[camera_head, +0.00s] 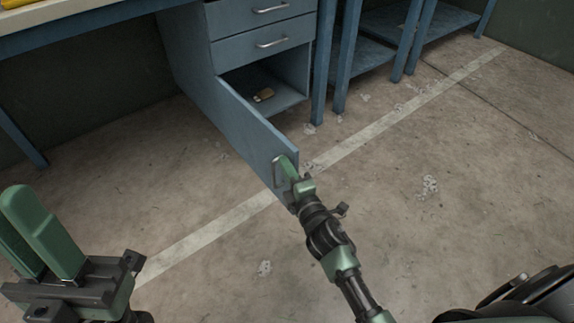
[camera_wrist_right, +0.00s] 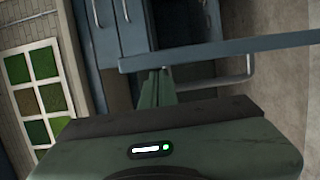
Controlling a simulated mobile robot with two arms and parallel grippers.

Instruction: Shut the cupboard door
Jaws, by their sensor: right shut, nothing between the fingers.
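The blue cupboard door (camera_head: 245,130) stands wide open, swung out from the cupboard under the bench. Its bar handle (camera_head: 275,172) is near the free end. My right gripper (camera_head: 286,170) is shut and empty at that free end, close by the handle. In the right wrist view the door (camera_wrist_right: 215,53) shows edge-on as a long bar, with the handle (camera_wrist_right: 250,75) below it and my right fingertips (camera_wrist_right: 157,75) near its left end. Whether they touch the door is unclear. My left gripper (camera_head: 42,232) is at the lower left, away from the door; its finger gap is unclear.
Blue shelved stands (camera_head: 365,60) are to the right. The concrete floor (camera_head: 450,200) around the door is clear.

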